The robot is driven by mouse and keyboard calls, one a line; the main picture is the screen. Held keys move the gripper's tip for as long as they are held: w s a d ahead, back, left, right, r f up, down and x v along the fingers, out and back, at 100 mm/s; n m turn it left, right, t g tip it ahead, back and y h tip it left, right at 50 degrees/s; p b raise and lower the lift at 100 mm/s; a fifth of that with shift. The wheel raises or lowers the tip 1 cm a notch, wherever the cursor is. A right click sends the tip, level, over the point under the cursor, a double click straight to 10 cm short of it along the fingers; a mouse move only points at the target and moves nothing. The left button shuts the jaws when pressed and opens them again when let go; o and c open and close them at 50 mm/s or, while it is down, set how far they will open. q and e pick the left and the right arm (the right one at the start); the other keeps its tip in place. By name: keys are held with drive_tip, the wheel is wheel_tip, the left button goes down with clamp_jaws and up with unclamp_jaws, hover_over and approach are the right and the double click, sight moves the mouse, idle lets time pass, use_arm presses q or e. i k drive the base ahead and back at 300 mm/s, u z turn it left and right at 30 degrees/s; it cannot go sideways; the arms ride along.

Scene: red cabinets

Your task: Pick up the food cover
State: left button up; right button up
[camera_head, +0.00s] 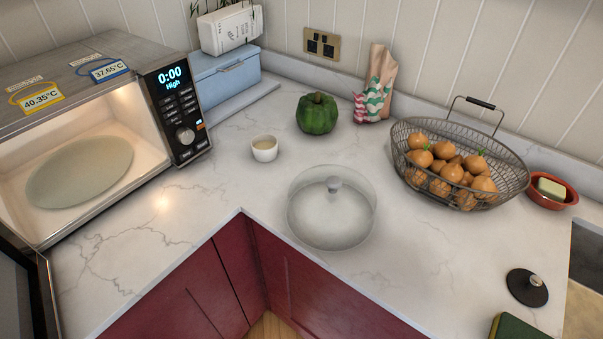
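The food cover (322,220) is a clear, see-through dome with a grey knob on top. It stands on the pale marble counter in the middle of the head view, close to the counter's front edge. I see nothing clearly under it. Neither of my grippers shows in this view, so nothing is seen touching the cover.
A microwave (184,105) with its door open stands at the left. A green pepper (317,114) and small white cup (265,148) sit behind the cover. A wire basket (408,157) of onions stands right. A black round lid (526,288) lies front right. Counter around the cover is clear.

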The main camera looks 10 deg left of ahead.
sight(332, 209)
drive_tip(key=u, duration=1.35)
drive_tip(key=k, duration=0.8)
drive_tip(key=z, duration=0.1)
